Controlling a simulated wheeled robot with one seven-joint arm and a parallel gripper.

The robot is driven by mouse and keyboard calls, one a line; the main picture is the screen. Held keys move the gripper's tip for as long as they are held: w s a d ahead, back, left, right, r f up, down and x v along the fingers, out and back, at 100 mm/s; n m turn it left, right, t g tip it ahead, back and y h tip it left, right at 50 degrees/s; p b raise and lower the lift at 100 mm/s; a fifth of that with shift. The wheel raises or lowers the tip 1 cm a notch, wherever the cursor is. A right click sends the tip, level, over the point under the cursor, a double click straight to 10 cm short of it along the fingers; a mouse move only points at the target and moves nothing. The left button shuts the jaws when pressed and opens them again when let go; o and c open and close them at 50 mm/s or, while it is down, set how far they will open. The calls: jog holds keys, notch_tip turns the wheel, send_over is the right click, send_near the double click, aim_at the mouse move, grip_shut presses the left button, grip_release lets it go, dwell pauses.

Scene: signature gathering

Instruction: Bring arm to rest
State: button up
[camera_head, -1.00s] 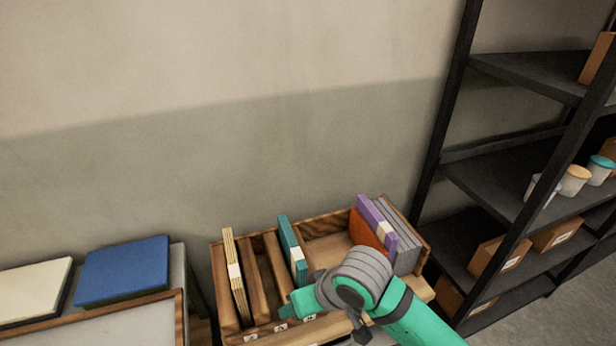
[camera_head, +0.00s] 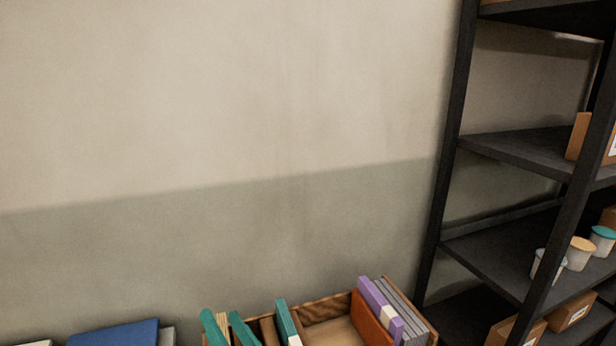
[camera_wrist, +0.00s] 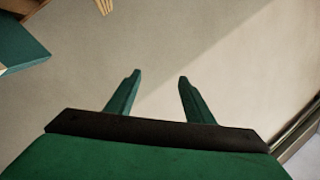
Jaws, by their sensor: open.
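In the wrist view my gripper (camera_wrist: 158,78) has its two green fingers spread apart, with nothing between them. A plain beige surface fills most of the view beyond the fingers. In the head view the wooden bin (camera_head: 322,310) is cut off by the bottom edge. The rest of my arm is out of the head view.
The bin also holds a teal book (camera_head: 286,322), a purple book (camera_head: 378,304) and an orange item (camera_head: 368,324). A blue book (camera_head: 115,334) lies at lower left. A black shelf rack (camera_head: 450,150) with boxes and cups stands at right. The wall ahead is bare.

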jog(key=s+d+f+m+t+h, duration=0.1)
jog(key=s+d+f+m+h, duration=0.25)
jog(key=s+f+h, duration=0.4)
jog(key=s+d+f+m+t+h, duration=0.1)
jog(key=s+d+f+m+h, duration=0.3)
jog(key=s+f, duration=0.65)
jog(key=s+d+f+n+g, duration=0.1)
jog(key=s+d+f+n, duration=0.2)
jog(key=s, duration=0.5)
jog(key=s+d+f+n, duration=0.4)
jog(key=s+d+n, duration=0.1)
jog(key=s, duration=0.4)
jog(key=shift+s+d+f+g, duration=0.15)
jog(key=shift+s+d+g, duration=0.15)
jog(key=shift+d+g, duration=0.15)
